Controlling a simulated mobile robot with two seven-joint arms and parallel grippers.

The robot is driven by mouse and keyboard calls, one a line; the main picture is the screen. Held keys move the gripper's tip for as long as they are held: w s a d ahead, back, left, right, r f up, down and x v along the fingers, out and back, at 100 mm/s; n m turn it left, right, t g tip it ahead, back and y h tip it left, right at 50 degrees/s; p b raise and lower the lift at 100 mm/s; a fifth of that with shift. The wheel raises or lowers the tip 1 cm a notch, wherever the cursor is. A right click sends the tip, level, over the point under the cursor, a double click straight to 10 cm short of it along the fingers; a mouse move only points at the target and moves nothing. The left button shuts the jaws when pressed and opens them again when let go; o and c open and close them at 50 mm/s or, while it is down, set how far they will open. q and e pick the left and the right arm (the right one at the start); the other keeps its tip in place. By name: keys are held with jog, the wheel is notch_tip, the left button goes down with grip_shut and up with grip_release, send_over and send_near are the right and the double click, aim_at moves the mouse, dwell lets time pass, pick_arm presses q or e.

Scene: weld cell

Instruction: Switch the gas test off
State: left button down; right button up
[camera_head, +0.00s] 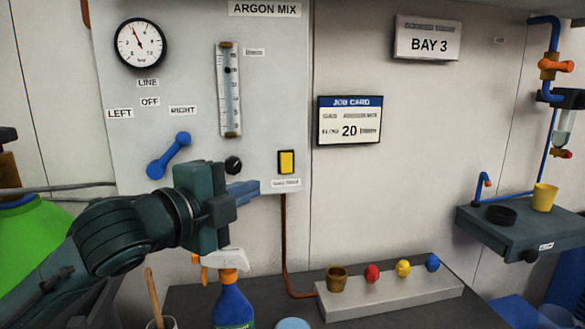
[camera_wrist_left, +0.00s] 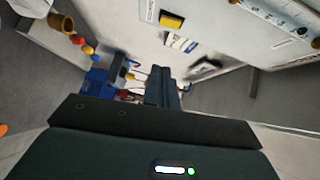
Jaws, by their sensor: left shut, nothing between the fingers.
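The yellow rocker switch (camera_head: 287,162) in its black frame sits at the lower right of the grey ARGON MIX panel (camera_head: 190,75). A small label (camera_head: 286,183) is under it, too blurred to read surely. The switch also shows in the left wrist view (camera_wrist_left: 171,21). My left gripper (camera_head: 250,189) is in front of the panel's lower edge, left of and a little below the switch, apparently apart from it. Its blue fingers are shut and empty, and they show in the left wrist view (camera_wrist_left: 163,88). My right gripper is not in view.
A black knob (camera_head: 233,165) and a blue lever (camera_head: 169,155) are on the panel near my left arm. A flow tube (camera_head: 229,90) and a gauge (camera_head: 140,44) are higher up. A spray bottle (camera_head: 232,303) stands below my gripper. A rack (camera_head: 390,297) with coloured knobs lies lower right.

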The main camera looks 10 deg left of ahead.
pick_arm(q)
jog(key=shift+s, duration=0.1)
dwell(0.3)
jog(key=p, duration=0.1)
send_near(287, 163)
jog(key=w+d+f, duration=0.1)
jog(key=w+d, duration=0.1)
jog(key=d, duration=0.3)
jog(key=w, duration=0.1)
jog(key=w+a, duration=0.1)
jog(key=w, duration=0.1)
jog(key=shift+w+a+f+p, duration=0.25)
jog(key=shift+w+f+p, duration=0.05)
jog(key=shift+f+p, duration=0.05)
